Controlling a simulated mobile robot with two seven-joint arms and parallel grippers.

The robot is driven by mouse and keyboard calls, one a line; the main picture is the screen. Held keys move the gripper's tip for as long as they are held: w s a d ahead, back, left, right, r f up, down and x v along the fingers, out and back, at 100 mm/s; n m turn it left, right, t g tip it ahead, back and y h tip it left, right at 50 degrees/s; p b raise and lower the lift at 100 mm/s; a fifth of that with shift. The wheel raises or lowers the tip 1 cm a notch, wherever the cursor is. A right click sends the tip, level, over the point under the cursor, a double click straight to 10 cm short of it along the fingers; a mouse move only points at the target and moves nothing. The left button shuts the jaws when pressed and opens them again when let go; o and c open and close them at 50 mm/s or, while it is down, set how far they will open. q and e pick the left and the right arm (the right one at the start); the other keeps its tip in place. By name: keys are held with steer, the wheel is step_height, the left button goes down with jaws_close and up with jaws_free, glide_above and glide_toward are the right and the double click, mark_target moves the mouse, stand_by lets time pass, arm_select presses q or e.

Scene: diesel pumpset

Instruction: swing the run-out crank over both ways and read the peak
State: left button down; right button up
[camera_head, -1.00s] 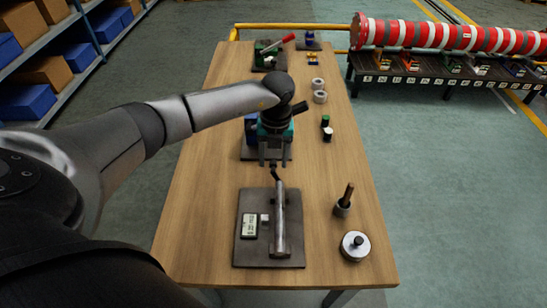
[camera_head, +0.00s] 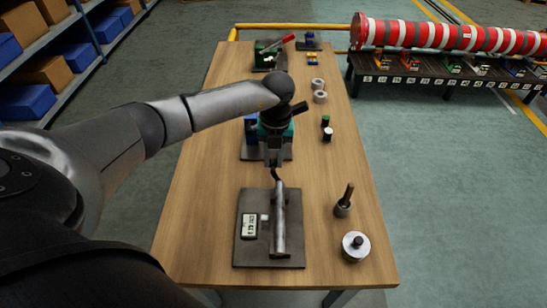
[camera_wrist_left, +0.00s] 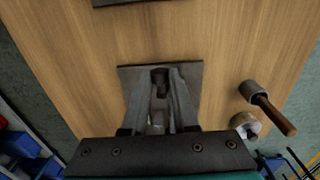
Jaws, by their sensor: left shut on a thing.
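The run-out fixture is a dark plate (camera_head: 257,204) near the front of the wooden table. A silver cylindrical shaft (camera_head: 281,228) lies along it, with a small gauge with a pale display (camera_head: 249,225) to its left; the reading is too small to tell. A dark, bent crank (camera_head: 277,175) sticks out at the shaft's far end. My left gripper (camera_head: 274,163) reaches down there and is shut on the crank. In the left wrist view the gripper (camera_wrist_left: 161,78) is over the plate (camera_wrist_left: 130,76), its fingers hiding much of the shaft and gauge. My right gripper is not in view.
Small cylinders (camera_head: 326,128) and metal rings (camera_head: 319,91) lie farther back. A blue-and-green unit (camera_head: 251,135) stands behind my gripper.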

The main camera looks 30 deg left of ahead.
arm_select(q)
steer(key=shift+r, duration=0.1)
steer(key=shift+w+d+g+y, duration=0.35)
steer(key=shift+d+g+y, duration=0.05)
steer(key=shift+y, duration=0.3)
steer(key=shift+w+d+g+y+b, duration=0.4)
steer(key=shift+d+g+y+b, duration=0.55)
steer(key=shift+b, duration=1)
steer(key=shift+w+d+g+y+b, duration=0.4)
steer(key=shift+y+b, duration=0.95)
steer(key=shift+b, duration=0.55)
steer(key=shift+a, duration=0.1)
steer(key=c, duration=0.7)
jaws_free()
steer(key=shift+s, duration=0.1)
